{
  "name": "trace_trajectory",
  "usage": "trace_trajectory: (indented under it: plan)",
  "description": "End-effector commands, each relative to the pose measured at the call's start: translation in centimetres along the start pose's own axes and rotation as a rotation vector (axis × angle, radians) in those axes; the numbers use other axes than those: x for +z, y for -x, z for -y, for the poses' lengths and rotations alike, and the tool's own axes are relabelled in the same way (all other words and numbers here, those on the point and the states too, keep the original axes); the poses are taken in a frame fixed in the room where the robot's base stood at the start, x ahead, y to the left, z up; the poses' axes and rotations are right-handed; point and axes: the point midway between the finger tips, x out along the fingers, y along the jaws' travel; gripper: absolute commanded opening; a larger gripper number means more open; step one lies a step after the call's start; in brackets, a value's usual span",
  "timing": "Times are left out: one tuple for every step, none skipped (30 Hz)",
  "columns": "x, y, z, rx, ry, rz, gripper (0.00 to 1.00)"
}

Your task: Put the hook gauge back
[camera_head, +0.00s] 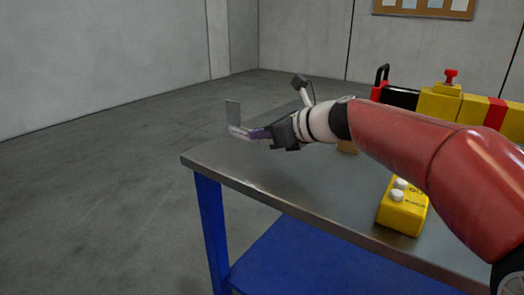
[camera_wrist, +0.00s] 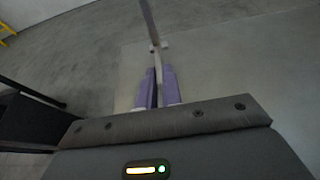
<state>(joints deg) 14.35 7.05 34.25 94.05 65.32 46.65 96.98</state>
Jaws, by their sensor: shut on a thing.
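The hook gauge (camera_head: 233,113) is a thin grey piece with an upright flat plate and a short foot. My gripper (camera_head: 258,133) is shut on its foot with purple fingers and holds it above the left end of the table. In the wrist view the gauge (camera_wrist: 150,24) shows edge-on as a thin bar, running away from between the fingertips of my gripper (camera_wrist: 158,78). The part of the gauge between the fingers is hidden. I cannot make out a place where the gauge belongs.
The metal-topped table (camera_head: 225,166) has blue legs and a blue lower shelf (camera_head: 310,262). A yellow button box (camera_head: 402,212) stands near its front edge. A yellow, red and black assembly (camera_head: 440,103) is at the back right. A small brown block (camera_head: 347,147) is partly hidden by my arm.

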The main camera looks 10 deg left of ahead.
Motion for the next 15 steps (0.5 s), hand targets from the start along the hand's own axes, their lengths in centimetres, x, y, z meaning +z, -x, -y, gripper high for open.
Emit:
trace_trajectory:
  plan:
    - [-1.1,-0.4,0.0,0.0,-0.004,-0.002,0.0]
    - [-1.6,-0.6,0.1,0.0,-0.005,-0.002,0.0]
    - [-2.1,-0.8,0.0,0.001,-0.003,-0.002,0.0]
    - [-2.5,-1.0,0.0,0.001,-0.004,-0.002,0.0]
    - [-2.8,-1.1,0.0,0.002,-0.004,-0.001,0.0]
    - [-3.1,-1.2,0.0,0.001,-0.002,-0.001,0.0]
    - [-3.3,-1.3,0.0,0.001,-0.002,-0.001,0.0]
    - [-3.4,-1.3,0.0,0.0,-0.001,-0.001,0.0]
    - [-3.4,-1.4,0.0,0.0,-0.001,-0.001,0.0]
    - [-3.4,-1.3,0.0,0.0,0.0,-0.001,0.0]
    - [-3.4,-1.3,0.0,0.0,0.0,-0.001,0.0]
    - [-3.3,-1.3,0.0,0.0,0.0,-0.001,0.0]
    - [-3.3,-1.3,0.0,0.0,0.0,-0.001,0.0]
    - [-3.3,-1.3,0.0,0.0,0.0,-0.001,0.0]
    - [-3.3,-1.3,0.0,0.0,-0.001,-0.001,0.0]
